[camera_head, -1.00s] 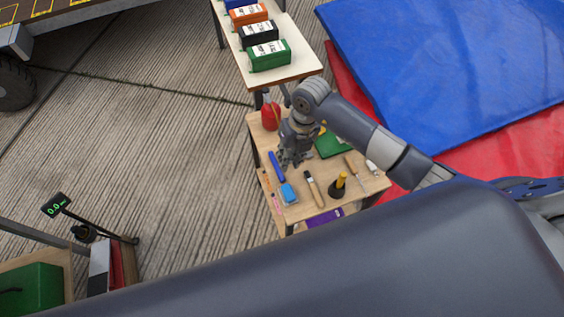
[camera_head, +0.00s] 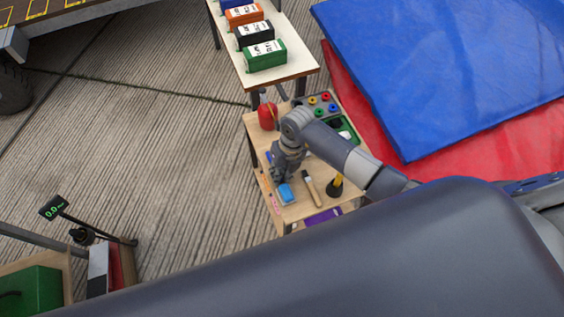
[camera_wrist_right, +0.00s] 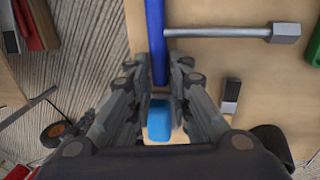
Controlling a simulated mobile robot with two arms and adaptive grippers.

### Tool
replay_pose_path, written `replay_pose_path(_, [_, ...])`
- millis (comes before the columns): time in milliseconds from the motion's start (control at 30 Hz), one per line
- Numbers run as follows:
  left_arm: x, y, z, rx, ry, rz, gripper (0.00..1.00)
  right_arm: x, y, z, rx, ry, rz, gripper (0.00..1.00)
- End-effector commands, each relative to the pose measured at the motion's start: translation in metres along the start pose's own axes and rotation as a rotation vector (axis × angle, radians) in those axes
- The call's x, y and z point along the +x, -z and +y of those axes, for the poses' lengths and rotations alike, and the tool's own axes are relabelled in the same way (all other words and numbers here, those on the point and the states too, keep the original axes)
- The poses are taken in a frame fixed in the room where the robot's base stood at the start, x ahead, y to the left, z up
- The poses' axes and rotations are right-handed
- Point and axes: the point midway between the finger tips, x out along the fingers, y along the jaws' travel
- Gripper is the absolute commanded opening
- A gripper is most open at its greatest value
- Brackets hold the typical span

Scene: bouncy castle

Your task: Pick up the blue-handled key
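The blue-handled key lies on the small wooden table. In the right wrist view its long blue handle (camera_wrist_right: 155,38) runs up the picture, and a grey shaft (camera_wrist_right: 225,32) reaches right from it to a square metal end. In the head view only a bit of the blue handle (camera_head: 268,157) shows; my right gripper hides the rest. My right gripper (camera_head: 280,178), also in the wrist view (camera_wrist_right: 160,72), is open, with its fingers on either side of the handle's lower end and gaps beside it. My left gripper is not in view.
On the wooden table (camera_head: 292,212), a blue block (camera_head: 286,193) lies close to my gripper, with a brush (camera_head: 313,188) and a black-and-yellow tool (camera_head: 336,184) to its right. A red object (camera_head: 267,117) stands at the back left. A white table (camera_head: 285,76) with boxes is behind.

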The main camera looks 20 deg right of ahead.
Motion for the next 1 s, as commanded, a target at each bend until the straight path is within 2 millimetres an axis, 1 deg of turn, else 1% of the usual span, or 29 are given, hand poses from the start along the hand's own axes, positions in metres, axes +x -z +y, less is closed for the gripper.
replay_pose_path(33, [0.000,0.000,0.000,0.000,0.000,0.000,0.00,0.000,0.000,0.000,0.000,0.000,0.000,0.04])
replay_pose_path(67, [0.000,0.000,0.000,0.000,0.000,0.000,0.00,0.000,0.000,0.000,0.000,0.000,0.000,0.00])
replay_pose_path(367, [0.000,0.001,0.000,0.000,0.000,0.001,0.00,-0.001,0.000,0.000,0.000,0.000,-0.001,0.00])
replay_pose_path(467, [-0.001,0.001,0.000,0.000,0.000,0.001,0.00,-0.006,-0.001,0.001,-0.001,-0.001,-0.003,0.00])
replay_pose_path(567, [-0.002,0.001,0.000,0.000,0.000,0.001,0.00,-0.019,-0.001,0.003,-0.002,0.000,-0.004,0.00])
replay_pose_path(800, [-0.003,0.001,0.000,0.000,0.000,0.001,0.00,-0.067,-0.002,0.013,-0.004,-0.001,-0.005,0.00])
replay_pose_path(1000, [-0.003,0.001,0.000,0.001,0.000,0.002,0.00,-0.094,-0.001,0.018,-0.024,0.000,0.001,0.00])
